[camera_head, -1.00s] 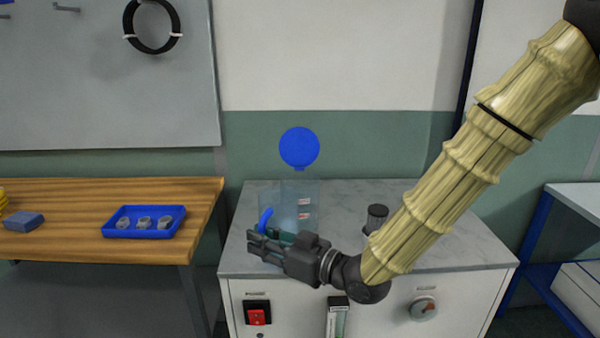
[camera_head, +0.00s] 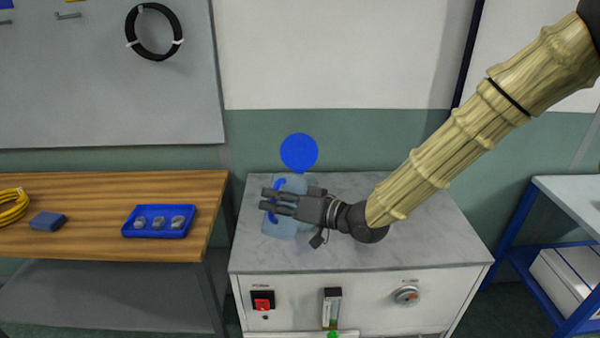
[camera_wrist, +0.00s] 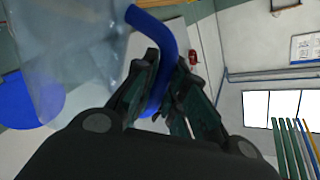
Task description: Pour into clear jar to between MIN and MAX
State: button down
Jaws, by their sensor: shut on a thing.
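My gripper (camera_head: 266,199) is shut on the blue handle (camera_wrist: 162,45) of a clear vessel (camera_wrist: 75,50), which fills the upper left of the wrist view and looks tilted there. In the head view the fingers lie across pale blue clear walls (camera_head: 286,230) over the left of the cabinet top. I cannot separate the held vessel from the clear jar there. A blue round disc (camera_head: 299,152), like a raised lid, stands behind; it also shows in the wrist view (camera_wrist: 45,100). MIN and MAX marks and any liquid level cannot be read.
The grey cabinet top (camera_head: 420,235) is clear to the right. Its front has a red switch (camera_head: 262,303), a tube gauge (camera_head: 331,308) and a knob (camera_head: 406,295). A wooden bench (camera_head: 90,240) at left holds a blue tray (camera_head: 134,232) of small parts.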

aim_at(277, 182)
jog(key=shift+w+d+r+m+p, duration=0.1)
jog(key=shift+w+r+m+p, duration=0.2)
jog(key=shift+r+p, duration=0.45)
jog(key=shift+w+d+r+m+p, duration=0.1)
jog(key=shift+w+r+m+p, duration=0.1)
jog(key=shift+r+m+p, duration=0.45)
jog(key=shift+w+f+g+p, duration=0.2)
jog(key=shift+g+p, duration=0.1)
jog(key=shift+p, duration=0.1)
jog(key=shift+w+d+r+m+p, duration=0.15)
jog(key=shift+w+r+m+p, duration=0.25)
jog(key=shift+p, duration=0.4)
jog(key=shift+w+r+m+p, duration=0.15)
jog(key=shift+m+p, duration=0.1)
jog(key=shift+p, duration=0.25)
jog(key=shift+w+d+r+m+g+p, duration=0.3)
jog(key=shift+w+r+m+p, duration=0.45)
jog(key=shift+p, duration=0.6)
jog(key=shift+w+d+r+m+g+p, duration=0.25)
jog(key=shift+w+r+m+p, duration=0.45)
jog(key=shift+p, duration=0.65)
dwell(2.2)
